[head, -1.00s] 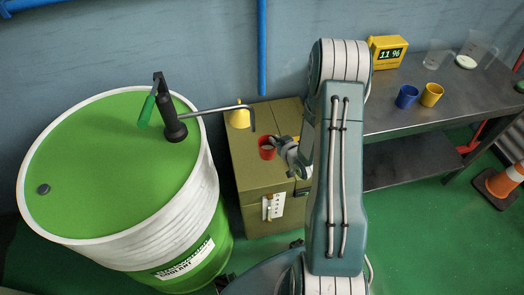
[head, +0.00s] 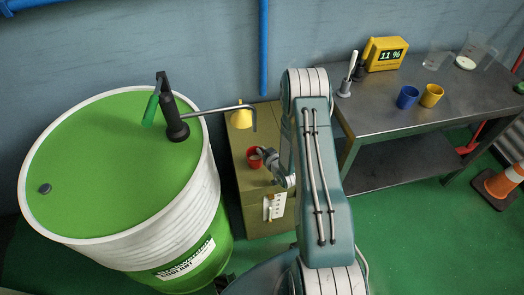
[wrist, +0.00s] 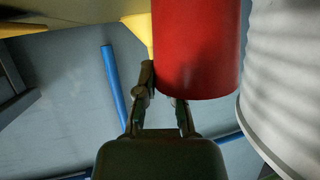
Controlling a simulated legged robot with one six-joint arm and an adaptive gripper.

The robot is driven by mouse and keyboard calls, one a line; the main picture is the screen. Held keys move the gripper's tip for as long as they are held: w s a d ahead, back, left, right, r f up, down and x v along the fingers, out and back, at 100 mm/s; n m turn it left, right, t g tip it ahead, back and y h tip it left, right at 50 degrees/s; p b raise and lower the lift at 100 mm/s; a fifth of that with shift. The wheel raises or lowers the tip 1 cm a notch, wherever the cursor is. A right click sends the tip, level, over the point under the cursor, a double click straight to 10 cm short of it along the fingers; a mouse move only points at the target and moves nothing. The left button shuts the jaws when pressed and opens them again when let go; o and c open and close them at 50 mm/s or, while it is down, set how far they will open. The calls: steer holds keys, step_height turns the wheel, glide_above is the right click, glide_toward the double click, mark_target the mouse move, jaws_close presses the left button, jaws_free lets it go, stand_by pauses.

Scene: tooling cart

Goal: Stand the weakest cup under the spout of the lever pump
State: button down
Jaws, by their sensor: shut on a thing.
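The lever pump (head: 174,118) stands on the green drum, and its bent spout (head: 225,109) reaches right, its tip hanging over the olive chest. Whether the cup touches the chest top, I cannot tell. In the wrist view the red cup (wrist: 198,50) fills the upper middle, beside the fingers (wrist: 163,100). A blue cup (head: 408,97) and a yellow cup (head: 432,95) stand on the metal bench. The yellow box's display (head: 386,54) reads 11 %.
The olive chest (head: 240,187) stands between drum (head: 110,235) and bench (head: 365,122). Clear beakers (head: 437,60) are at the bench's back. An orange cone (head: 503,186) is at the far right.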

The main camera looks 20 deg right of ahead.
steer(key=shift+f, duration=0.1)
steer(key=c, duration=0.8)
jaws_free()
steer(key=shift+d, duration=0.15)
steer(key=shift+o, duration=0.2)
steer(key=a+v, duration=0.1)
steer(key=v, duration=1.1)
step_height(320, 180, up, 22)
steer(key=w+a+g+h, duration=0.1)
steer(key=w+g+h, duration=0.2)
steer(key=g, duration=0.1)
steer(key=s+a+r+g, duration=0.1)
steer(key=s+a+r, duration=0.2)
steer(key=s+r, duration=0.2)
steer(key=s+a+r+g+y, duration=0.1)
steer(key=s+a+r, duration=0.3)
steer(key=s, duration=0.5)
steer(key=s+a+r+g, duration=0.1)
steer(key=s+a+r, duration=0.3)
steer(key=s+r, duration=0.2)
steer(key=shift+s+g+y, duration=0.4)
steer(key=shift+s, duration=0.05)
